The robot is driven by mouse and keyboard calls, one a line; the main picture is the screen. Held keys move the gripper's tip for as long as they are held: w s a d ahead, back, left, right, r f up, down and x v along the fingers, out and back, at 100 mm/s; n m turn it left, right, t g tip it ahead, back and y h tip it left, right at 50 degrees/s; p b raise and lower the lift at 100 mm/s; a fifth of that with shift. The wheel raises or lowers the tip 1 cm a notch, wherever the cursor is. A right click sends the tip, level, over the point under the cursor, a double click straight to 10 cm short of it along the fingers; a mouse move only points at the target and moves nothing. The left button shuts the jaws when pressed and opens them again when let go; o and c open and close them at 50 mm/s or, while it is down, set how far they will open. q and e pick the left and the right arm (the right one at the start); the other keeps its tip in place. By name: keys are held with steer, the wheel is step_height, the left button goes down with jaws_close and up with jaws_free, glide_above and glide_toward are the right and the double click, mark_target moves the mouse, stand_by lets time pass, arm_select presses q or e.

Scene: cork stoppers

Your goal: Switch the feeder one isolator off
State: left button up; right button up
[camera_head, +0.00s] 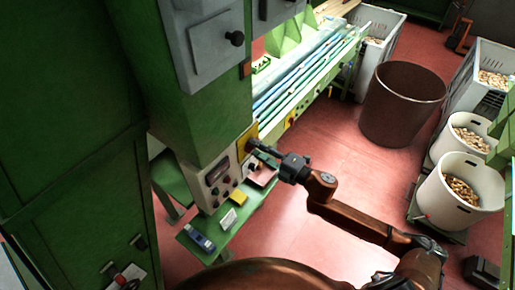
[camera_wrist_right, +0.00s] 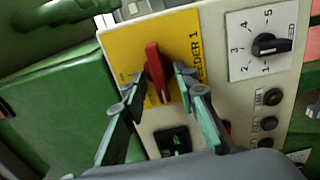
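The feeder one isolator is a red rotary handle (camera_wrist_right: 155,72) on a yellow plate (camera_wrist_right: 125,45) marked FEEDER 1, on a pale control panel. In the right wrist view the handle stands nearly upright in the picture, tilted slightly. My right gripper (camera_wrist_right: 154,94) is open, with one finger on each side of the handle's lower end; I cannot tell whether they touch it. In the head view my right gripper (camera_head: 261,149) reaches the yellow plate (camera_head: 245,141) and hides the handle. The small position labels are unreadable. My left gripper is out of view.
A black speed dial (camera_wrist_right: 264,45) sits right of the isolator, with small black buttons (camera_wrist_right: 268,98) below it. A green bench (camera_head: 235,222) with small items is below the panel. A brown bin (camera_head: 402,105) and white tubs of corks (camera_head: 458,190) stand right.

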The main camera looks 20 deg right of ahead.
steer(key=v, duration=1.2)
stand_by(0.4)
